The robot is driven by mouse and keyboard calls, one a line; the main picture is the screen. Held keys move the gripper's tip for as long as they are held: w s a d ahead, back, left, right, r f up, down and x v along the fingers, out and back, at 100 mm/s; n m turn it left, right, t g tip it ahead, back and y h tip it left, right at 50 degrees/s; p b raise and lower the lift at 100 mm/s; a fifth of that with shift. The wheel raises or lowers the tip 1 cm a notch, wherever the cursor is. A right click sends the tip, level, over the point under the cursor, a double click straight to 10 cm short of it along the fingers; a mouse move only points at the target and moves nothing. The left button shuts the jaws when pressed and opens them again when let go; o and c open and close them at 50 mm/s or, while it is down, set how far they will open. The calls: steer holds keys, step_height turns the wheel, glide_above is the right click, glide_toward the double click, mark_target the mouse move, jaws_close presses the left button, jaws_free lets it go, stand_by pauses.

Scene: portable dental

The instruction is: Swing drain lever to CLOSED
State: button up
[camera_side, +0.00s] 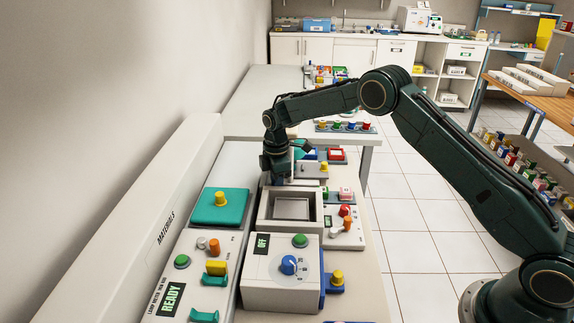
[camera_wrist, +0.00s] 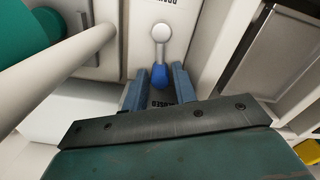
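The drain lever (camera_wrist: 160,52) shows in the wrist view. It has a round silver hub at the top, and its blue-tipped handle (camera_wrist: 159,76) points down the picture toward my gripper. My gripper (camera_wrist: 159,80) has its two blue-grey fingers apart, one on each side of the blue tip, with what looks like a narrow gap at each side. A dark label (camera_wrist: 160,103), which seems to read CLOSED, lies between the fingers, partly covered. In the side view my gripper (camera_side: 277,172) points down behind the square basin, and the lever is hidden there.
The white square basin (camera_side: 263,213) stands just in front of my gripper. A teal block with a yellow knob (camera_side: 221,198) is at the left, and a red-and-white button panel (camera_side: 345,232) at the right. The white OFF box (camera_side: 278,278) with a blue dial is nearer. A pale rod crosses the wrist view's left.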

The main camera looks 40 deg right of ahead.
steer(key=shift+w, duration=0.1)
stand_by(0.3)
steer(key=shift+w+d+m, duration=0.1)
steer(key=shift+d+m, duration=0.05)
steer(key=shift+m, duration=0.45)
step_height(320, 180, up, 14)
steer(key=shift+s+d+f+m+t, duration=0.15)
steer(key=shift+s+m+t, duration=0.7)
steer(key=shift+m, duration=1.2)
steer(key=shift+s+a+f+m+t, duration=0.15)
steer(key=shift+s+m+t, duration=0.45)
steer(key=shift+s+m, duration=0.95)
steer(key=shift+s+d+f+m+t, duration=0.15)
steer(key=shift+s+m+t, duration=0.5)
steer(key=shift+m, duration=1.85)
steer(key=shift+w, duration=0.15)
steer(key=shift+w, duration=0.1)
